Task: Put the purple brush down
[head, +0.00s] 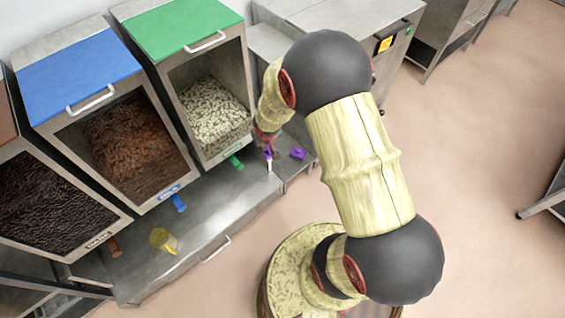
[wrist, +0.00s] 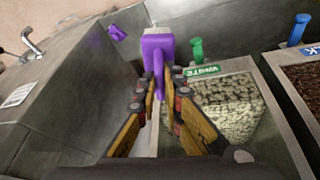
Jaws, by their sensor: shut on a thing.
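My gripper (head: 267,140) is shut on a purple brush (head: 268,154). In the wrist view the brush (wrist: 158,50) reaches out beyond the fingertips (wrist: 157,98), its wide purple end away from me and its narrow handle between the fingers. In the head view it points down over the right end of the steel counter (head: 225,215), with a pale part at its lower end. I cannot tell whether it touches the steel. A second purple thing (head: 298,153) lies on the steel just to the right; it also shows in the wrist view (wrist: 117,32).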

